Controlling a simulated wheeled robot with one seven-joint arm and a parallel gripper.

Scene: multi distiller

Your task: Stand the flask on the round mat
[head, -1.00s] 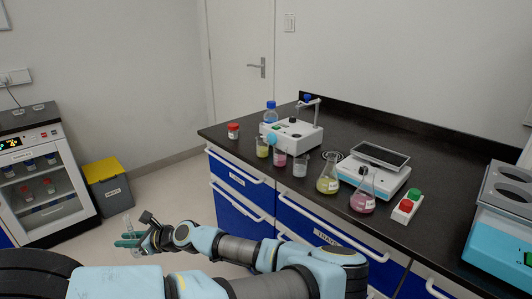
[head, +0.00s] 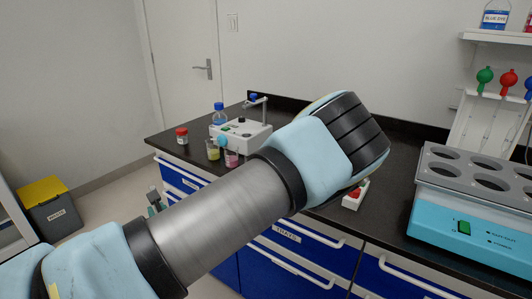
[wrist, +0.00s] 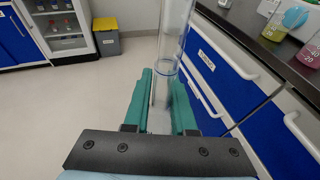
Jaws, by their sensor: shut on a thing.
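My gripper (wrist: 163,88) is shut on a tall clear glass vessel (wrist: 172,45) with a thin blue band. The vessel runs out of the top of the wrist view, and I cannot tell whether it is the flask. In the head view my gripper (head: 155,203) shows small beyond my arm, left of the blue drawers and off the bench. The round mat is not visible now; my arm covers the middle of the bench.
The black bench holds a white stirrer (head: 240,133), a yellow beaker (head: 213,150), a pink beaker (head: 232,159) and a red-capped jar (head: 182,136). A teal bath (head: 470,205) stands at right. Blue drawers (wrist: 212,68) with white handles are close to the right of my gripper.

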